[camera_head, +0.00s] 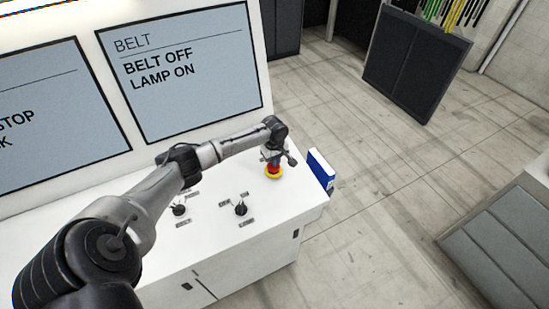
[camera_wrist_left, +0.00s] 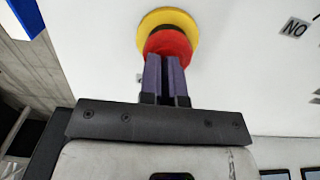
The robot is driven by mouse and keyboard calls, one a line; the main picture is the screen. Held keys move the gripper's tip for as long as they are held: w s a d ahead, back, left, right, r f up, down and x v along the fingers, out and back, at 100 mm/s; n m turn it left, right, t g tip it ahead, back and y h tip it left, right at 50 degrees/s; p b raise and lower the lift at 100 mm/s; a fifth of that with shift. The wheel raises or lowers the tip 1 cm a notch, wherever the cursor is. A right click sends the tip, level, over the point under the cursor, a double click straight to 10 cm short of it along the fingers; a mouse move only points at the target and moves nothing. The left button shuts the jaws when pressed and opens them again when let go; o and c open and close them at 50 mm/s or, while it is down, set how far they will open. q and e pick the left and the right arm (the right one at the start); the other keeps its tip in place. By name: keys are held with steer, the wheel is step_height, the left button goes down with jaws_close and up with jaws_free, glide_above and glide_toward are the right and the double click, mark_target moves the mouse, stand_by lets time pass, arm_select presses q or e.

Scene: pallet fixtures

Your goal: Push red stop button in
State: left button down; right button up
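The red stop button (camera_wrist_left: 168,43) sits on a yellow ring (camera_wrist_left: 167,17) on the white console top. In the head view the yellow ring (camera_head: 274,176) shows near the console's right end, with the red cap partly hidden by my gripper. My left gripper (camera_head: 272,161) is over the button, pointing down. In the left wrist view the two fingers (camera_wrist_left: 165,60) are together with nothing between them. Their tips overlap the near edge of the red cap; I cannot tell if they touch it. My right gripper is not in view.
Two dark switch knobs (camera_head: 240,209) (camera_head: 180,210) stand on the console top (camera_head: 215,192). A blue and white box (camera_head: 321,170) stands at the console's right edge, close to my gripper. A screen (camera_head: 185,75) reads BELT OFF, LAMP ON.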

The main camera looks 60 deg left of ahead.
arm_select(q)
steer(key=r+p, duration=0.4)
steer(key=p, duration=0.1)
steer(key=shift+s+d, duration=0.15)
steer(key=shift+d, duration=0.05)
step_height(320, 180, up, 10)
steer(key=b, duration=0.2)
steer(key=shift+a, duration=0.15)
stand_by(0.6)
